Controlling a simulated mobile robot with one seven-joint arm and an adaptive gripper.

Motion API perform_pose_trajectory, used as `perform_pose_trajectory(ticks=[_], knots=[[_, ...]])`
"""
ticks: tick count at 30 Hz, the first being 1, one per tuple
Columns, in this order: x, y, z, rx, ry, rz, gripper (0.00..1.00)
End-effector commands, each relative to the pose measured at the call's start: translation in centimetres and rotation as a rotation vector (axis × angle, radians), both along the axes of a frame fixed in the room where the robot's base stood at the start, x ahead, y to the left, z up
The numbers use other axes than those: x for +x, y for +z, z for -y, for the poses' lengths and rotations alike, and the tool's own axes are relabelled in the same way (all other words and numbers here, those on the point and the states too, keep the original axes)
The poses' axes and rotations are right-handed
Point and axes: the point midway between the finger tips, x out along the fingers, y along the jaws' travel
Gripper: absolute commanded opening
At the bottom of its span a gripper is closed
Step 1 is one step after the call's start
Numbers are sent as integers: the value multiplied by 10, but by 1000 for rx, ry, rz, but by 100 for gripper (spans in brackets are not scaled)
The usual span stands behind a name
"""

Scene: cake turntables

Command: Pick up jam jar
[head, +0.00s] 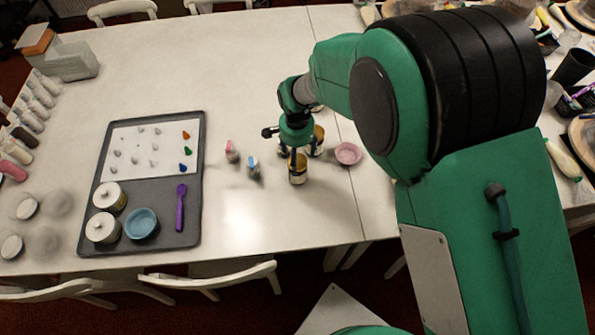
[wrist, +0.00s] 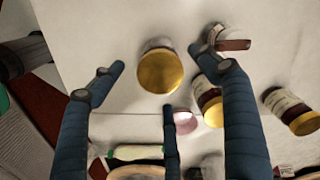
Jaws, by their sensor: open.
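Several jars with golden lids stand close together on the white table; I cannot tell by label which is the jam jar. In the head view one jar (head: 298,172) is at the front, just below my gripper (head: 296,145), and another jar (head: 318,142) is just behind it to the right. In the wrist view a golden-lidded jar (wrist: 160,72) lies between the spread fingers of my gripper (wrist: 157,62), apart from them. A second jar (wrist: 208,100) is partly hidden by the right finger, and a third jar (wrist: 288,108) is farther right. My gripper is open and empty.
A pink dish (head: 347,153) stands right of the jars. Two small bottles, one pink-topped (head: 231,152) and one blue-topped (head: 253,168), stand to the left. A grey tray (head: 160,200) holds pots, a blue bowl and a purple spoon. The table behind the tray is clear.

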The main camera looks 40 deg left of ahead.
Motion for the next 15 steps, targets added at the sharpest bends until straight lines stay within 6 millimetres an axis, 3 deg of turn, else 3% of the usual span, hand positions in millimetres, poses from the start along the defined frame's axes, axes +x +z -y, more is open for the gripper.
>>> perform_pose_trajectory(ticks=[6, 15], knots=[[0, -33, 0, -1, 0, -1, 75], [0, -43, 0, 1, 0, 1, 75]])
